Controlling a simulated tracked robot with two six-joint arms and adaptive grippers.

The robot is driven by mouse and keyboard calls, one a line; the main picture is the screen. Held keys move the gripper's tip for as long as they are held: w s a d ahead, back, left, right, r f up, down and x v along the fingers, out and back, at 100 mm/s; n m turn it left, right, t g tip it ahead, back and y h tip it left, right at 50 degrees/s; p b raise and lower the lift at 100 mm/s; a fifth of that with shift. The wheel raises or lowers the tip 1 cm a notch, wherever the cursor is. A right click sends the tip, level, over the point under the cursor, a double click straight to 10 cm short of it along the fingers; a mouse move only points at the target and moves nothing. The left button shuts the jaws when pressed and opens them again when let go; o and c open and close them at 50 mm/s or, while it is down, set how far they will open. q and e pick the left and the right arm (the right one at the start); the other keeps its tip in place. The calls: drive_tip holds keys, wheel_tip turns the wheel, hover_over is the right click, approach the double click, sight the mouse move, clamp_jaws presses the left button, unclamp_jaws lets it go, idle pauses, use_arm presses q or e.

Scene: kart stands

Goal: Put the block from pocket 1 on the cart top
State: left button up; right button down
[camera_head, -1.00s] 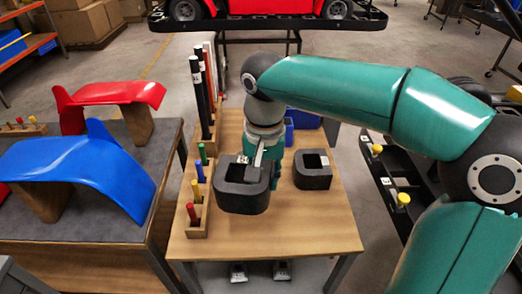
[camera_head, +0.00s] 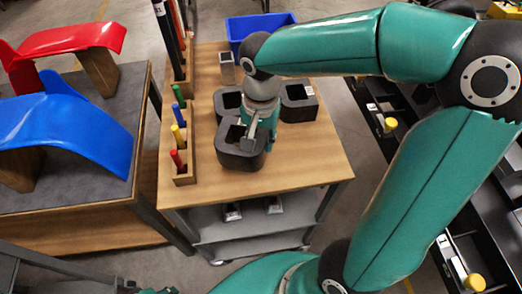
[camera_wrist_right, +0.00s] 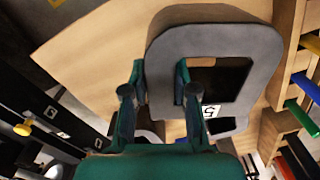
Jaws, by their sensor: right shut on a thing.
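A dark grey square block with a square hole (camera_head: 236,158) is in my right gripper (camera_head: 262,130), over the front part of the wooden cart top (camera_head: 305,160). In the right wrist view the gripper (camera_wrist_right: 160,78) is shut on one wall of this block (camera_wrist_right: 220,40), one finger inside the hole and one outside. I cannot tell whether its underside touches the wood. A second similar block (camera_head: 226,98) stands just behind it, and a third (camera_head: 300,112) behind to the right. My left gripper is not in view.
A wooden holder with red (camera_head: 178,160), yellow and green pegs lines the cart's left edge. A blue bin (camera_head: 262,22) is at the back. A black rack with yellow knobs (camera_head: 390,125) stands right. A table with a blue fender (camera_head: 75,125) is left. The cart's front right is clear.

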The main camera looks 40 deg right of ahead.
drive_tip(key=shift+f, duration=2.5)
drive_tip(key=c, duration=0.9)
unclamp_jaws()
wheel_tip(320, 180, up, 12)
drive_tip(key=shift+r+p, duration=0.1)
drive_tip(key=shift+p, duration=0.25)
